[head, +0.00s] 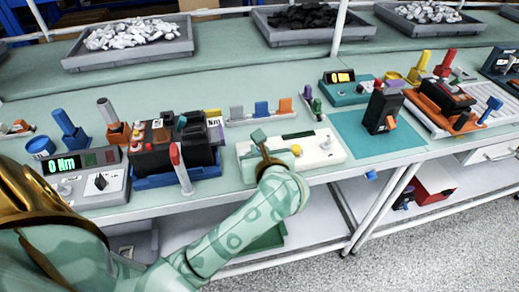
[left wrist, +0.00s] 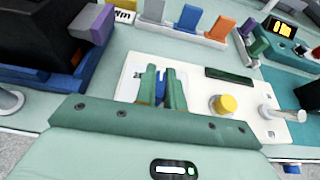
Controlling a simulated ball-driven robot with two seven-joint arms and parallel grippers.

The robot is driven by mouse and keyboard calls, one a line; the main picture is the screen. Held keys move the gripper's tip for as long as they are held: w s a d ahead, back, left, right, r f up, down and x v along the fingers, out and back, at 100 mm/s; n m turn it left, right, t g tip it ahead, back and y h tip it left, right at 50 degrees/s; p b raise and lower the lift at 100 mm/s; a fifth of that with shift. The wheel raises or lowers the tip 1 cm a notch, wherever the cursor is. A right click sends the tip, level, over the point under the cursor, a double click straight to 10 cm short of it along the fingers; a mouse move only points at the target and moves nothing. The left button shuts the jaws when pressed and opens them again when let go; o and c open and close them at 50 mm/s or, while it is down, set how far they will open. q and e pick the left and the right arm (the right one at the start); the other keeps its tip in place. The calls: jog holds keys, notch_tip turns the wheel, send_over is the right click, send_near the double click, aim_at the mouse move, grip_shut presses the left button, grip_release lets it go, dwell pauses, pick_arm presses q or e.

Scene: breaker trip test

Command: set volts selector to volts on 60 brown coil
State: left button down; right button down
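A white test panel (head: 322,148) lies on the bench in the middle of the head view. In the left wrist view the panel (left wrist: 205,88) carries a yellow knob (left wrist: 224,104), a dark green display strip (left wrist: 229,74) and a small metal switch (left wrist: 266,111). My left gripper (head: 260,142) is over the panel's left part, pointing down. In the left wrist view its two green fingers (left wrist: 162,88) stand either side of a small blue part (left wrist: 160,86). I cannot tell whether they touch it. I can read no volts label. My right gripper is not in view.
A black battery-like block (head: 165,148) in a blue tray stands left of the panel. A meter reading "0 Nm" (head: 75,164) is further left. A teal mat (head: 352,128) with a black and orange device (head: 382,112) lies right. Colored blocks (head: 262,108) stand behind.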

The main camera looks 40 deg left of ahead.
pick_arm(q)
jog(key=shift+f+m+t+h, duration=0.1)
jog(key=shift+m+t+h, duration=0.2)
jog(key=shift+m, duration=0.1)
jog(key=m+t+h+b, duration=0.2)
jog(key=m+h, duration=0.1)
jog(key=shift+m+t+h, duration=0.3)
jog(key=shift+m+t, duration=0.1)
jog(key=m+t+h+b, duration=0.1)
jog(key=m+h, duration=0.2)
jog(key=shift+h, duration=0.4)
jog(key=shift+m+h, duration=0.6)
jog(key=shift+m, duration=0.1)
jog(key=c, duration=1.5)
grip_release()
